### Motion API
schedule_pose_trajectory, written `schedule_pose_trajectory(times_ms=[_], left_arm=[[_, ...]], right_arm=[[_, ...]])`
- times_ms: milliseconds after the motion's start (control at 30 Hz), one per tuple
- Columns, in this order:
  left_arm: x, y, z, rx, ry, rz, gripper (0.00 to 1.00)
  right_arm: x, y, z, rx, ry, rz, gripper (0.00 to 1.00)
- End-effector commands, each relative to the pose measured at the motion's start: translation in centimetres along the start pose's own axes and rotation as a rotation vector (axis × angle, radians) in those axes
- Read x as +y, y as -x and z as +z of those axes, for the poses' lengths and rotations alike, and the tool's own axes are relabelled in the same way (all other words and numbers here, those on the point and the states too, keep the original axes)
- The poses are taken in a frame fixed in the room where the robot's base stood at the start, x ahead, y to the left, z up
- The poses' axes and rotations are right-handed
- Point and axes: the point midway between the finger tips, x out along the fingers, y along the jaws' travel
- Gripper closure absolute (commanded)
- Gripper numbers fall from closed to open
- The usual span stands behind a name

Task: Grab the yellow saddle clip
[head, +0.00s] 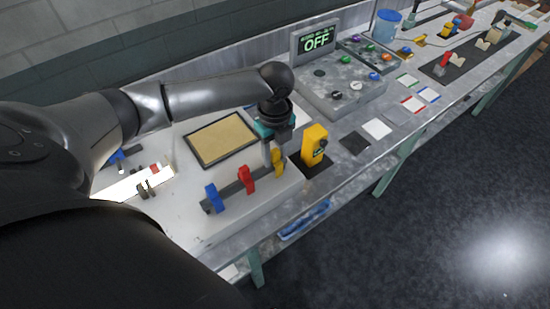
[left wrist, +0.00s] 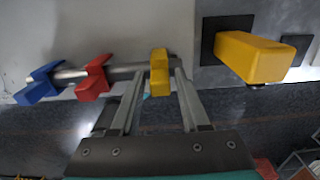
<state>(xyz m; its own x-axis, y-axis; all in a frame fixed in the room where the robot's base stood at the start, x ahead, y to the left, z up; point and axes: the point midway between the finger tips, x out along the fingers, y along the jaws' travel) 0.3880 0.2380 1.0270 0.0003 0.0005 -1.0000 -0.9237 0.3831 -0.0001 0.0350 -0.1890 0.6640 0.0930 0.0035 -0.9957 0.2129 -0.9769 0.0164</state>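The yellow saddle clip (head: 278,163) stands at the right end of a dark rail on the pale bench. It also shows in the left wrist view (left wrist: 160,73). My left gripper (head: 273,153) is over this end of the rail. In the left wrist view its two fingers (left wrist: 159,78) are apart, with the tips on either side of the yellow clip and a gap on each side. It is open. A red clip (head: 246,180) and a blue clip (head: 213,198) sit farther left on the same rail. My right gripper is not seen.
A yellow box (head: 314,144) stands on a black pad close to the right of the clip. A framed tan panel (head: 221,139) lies behind the rail. A control console (head: 345,90) with an OFF display (head: 317,41) is farther back. The bench's front edge is near.

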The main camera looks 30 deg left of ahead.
Motion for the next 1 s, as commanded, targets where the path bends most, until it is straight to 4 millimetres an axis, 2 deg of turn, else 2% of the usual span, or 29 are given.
schedule_pose_trajectory(times_ms=[33, 300, 400, 833, 1000], left_arm=[[-0.01, 0.03, 0.02, 0.0, 0.0, 0.0, 0.61], [0.0, 0.05, 0.03, -0.001, 0.0, 0.0, 0.92], [0.0, 0.05, 0.03, -0.001, 0.0, 0.0, 1.0], [-0.01, 0.1, 0.04, -0.001, 0.0, -0.001, 1.0], [-0.05, 0.95, 0.08, -0.002, 0.0, -0.002, 1.0]], right_arm=[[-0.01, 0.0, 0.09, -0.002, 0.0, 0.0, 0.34], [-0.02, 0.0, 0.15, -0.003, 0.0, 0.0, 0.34], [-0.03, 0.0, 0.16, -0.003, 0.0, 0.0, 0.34], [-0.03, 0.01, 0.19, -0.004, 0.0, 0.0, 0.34], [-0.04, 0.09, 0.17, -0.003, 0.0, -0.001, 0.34]])
